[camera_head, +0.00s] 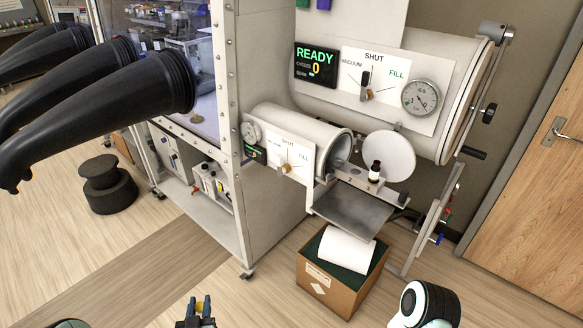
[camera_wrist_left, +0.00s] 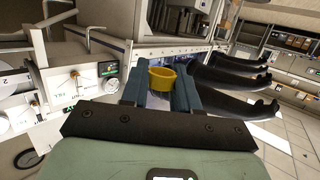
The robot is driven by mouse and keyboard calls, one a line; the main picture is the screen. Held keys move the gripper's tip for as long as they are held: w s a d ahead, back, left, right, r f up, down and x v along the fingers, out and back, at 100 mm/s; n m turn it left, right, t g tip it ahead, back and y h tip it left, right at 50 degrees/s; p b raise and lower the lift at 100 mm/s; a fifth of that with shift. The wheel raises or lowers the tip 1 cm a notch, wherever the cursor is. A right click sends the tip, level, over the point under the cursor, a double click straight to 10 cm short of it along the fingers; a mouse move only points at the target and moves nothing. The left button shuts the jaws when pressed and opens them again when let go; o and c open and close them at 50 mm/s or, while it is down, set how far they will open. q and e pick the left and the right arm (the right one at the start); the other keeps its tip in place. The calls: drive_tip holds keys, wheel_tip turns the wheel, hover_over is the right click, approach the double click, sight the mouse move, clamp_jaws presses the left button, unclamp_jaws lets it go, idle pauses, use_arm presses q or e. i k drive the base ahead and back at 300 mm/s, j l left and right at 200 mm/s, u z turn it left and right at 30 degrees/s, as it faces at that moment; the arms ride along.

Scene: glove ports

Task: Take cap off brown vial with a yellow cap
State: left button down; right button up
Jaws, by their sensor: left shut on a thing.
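My left gripper (camera_head: 200,303) is at the bottom edge of the head view, well away from the glovebox. In the left wrist view, its two blue fingers (camera_wrist_left: 161,84) are shut on a yellow cap (camera_wrist_left: 161,80), a short open ring shape. No vial shows beneath the cap. A small brown vial (camera_head: 375,172) with a white label stands upright on the small antechamber's tray area, in front of a round white door. No yellow shows on its dark top. My right gripper is not in view.
The small antechamber (camera_head: 305,128) has its round door (camera_head: 388,157) open above a metal shelf (camera_head: 352,208). A cardboard box (camera_head: 340,285) stands below. Black gloves (camera_head: 120,105) stick out at left. A black stool (camera_head: 107,185) stands on open floor.

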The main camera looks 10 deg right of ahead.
sight(375, 169)
drive_tip(key=i+z, duration=0.1)
drive_tip(key=z, duration=0.7)
